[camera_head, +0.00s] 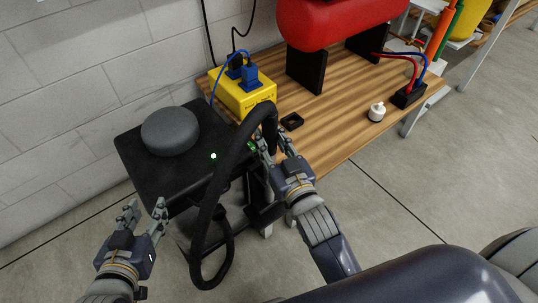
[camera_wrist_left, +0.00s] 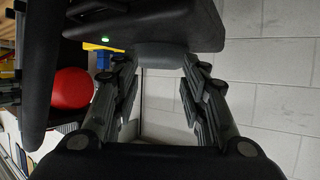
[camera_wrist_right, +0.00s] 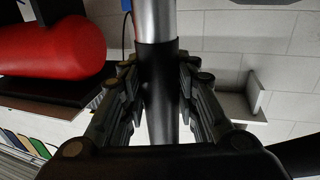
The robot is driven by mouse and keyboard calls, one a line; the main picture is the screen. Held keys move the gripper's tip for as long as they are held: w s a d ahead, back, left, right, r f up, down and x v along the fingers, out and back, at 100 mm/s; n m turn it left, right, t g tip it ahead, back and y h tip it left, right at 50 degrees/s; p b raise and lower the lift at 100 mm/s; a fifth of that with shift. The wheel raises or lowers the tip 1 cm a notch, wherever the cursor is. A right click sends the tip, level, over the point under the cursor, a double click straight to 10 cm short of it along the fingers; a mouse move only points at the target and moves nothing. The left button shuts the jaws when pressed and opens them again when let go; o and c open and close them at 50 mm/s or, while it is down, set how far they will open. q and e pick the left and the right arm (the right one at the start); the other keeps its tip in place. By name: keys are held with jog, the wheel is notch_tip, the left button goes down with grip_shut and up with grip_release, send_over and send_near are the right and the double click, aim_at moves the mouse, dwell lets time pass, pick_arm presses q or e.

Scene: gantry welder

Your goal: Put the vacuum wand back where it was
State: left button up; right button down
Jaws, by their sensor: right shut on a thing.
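The vacuum wand shows in the right wrist view as a silver tube with a black handle section (camera_wrist_right: 158,72). My right gripper (camera_wrist_right: 158,95) is shut around the black section. In the head view my right gripper (camera_head: 273,145) is at the right edge of the black vacuum unit (camera_head: 150,185), where the black hose (camera_head: 218,170) comes down to it. The silver tube cannot be made out there. The hose arches up from the gripper and loops down in front of the unit. My left gripper (camera_head: 147,208) is open and empty, in front of the unit's left side.
A round grey piece (camera_head: 170,131) sits on the unit. The wooden bench (camera_head: 330,118) behind holds a yellow socket box (camera_head: 243,95), a red tank (camera_head: 330,22), a small white container (camera_head: 377,111) and a black connector block (camera_head: 408,95).

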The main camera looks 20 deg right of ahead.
jog(key=shift+f+b, duration=0.45)
jog(key=shift+f, duration=0.9)
pick_arm(q)
notch_tip(320, 180, up, 16)
jog(key=w+d+t+h+b, duration=0.1)
jog(key=d+t+h+b, duration=0.1)
jog(key=t, duration=0.7)
jog(key=shift+w+d+h, duration=0.2)
jog(key=shift+d+h, duration=0.1)
jog(key=shift+h, duration=0.2)
pick_arm(e)
notch_tip(320, 180, down, 3)
jog(key=shift+w+f, duration=0.15)
jog(key=shift+f, duration=0.05)
pick_arm(q)
jog(key=shift+b, duration=0.3)
pick_arm(e)
jog(key=shift+f, duration=0.15)
jog(key=c, duration=1.4)
grip_release()
jog(key=shift+c, duration=0.2)
jog(key=shift+o, duration=1)
pick_arm(q)
jog(key=shift+r+m, duration=0.15)
jog(key=shift+m, duration=0.15)
